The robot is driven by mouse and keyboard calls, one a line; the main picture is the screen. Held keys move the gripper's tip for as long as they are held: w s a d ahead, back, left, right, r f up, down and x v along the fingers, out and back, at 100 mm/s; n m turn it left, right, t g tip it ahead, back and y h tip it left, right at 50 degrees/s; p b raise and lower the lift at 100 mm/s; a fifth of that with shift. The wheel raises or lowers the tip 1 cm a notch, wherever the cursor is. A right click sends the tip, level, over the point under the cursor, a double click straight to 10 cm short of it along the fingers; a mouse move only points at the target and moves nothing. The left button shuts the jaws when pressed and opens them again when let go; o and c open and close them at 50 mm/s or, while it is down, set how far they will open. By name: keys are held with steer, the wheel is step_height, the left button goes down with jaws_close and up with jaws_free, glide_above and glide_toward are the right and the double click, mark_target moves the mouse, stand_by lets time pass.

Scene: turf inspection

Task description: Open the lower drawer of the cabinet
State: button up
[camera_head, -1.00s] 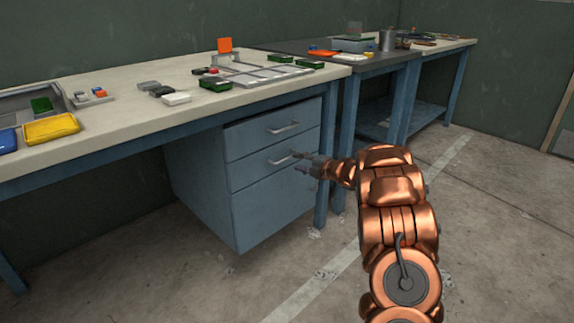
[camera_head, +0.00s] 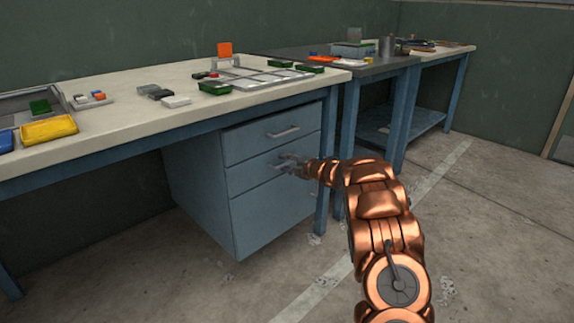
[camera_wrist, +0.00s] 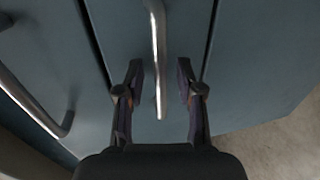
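The blue-grey cabinet (camera_head: 198,190) stands under the bench. The upper drawer (camera_head: 245,140) has a bar handle (camera_head: 283,132). Below it, the lower drawer (camera_head: 243,178) with its own handle looks shut, above a larger plain front panel. My gripper (camera_head: 283,165) is at the lower drawer's handle and partly hides it. In the wrist view, my gripper (camera_wrist: 160,68) is open, with one finger on each side of the lower handle (camera_wrist: 157,45). Gaps show between the bar and both fingers. The upper handle (camera_wrist: 35,100) is at the left there.
The bench top (camera_head: 120,100) above carries trays and small parts. A blue bench leg (camera_head: 323,165) stands right of the cabinet, close to my arm. The concrete floor (camera_head: 230,285) in front of the cabinet is clear.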

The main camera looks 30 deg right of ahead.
jaws_close()
stand_by(0.5)
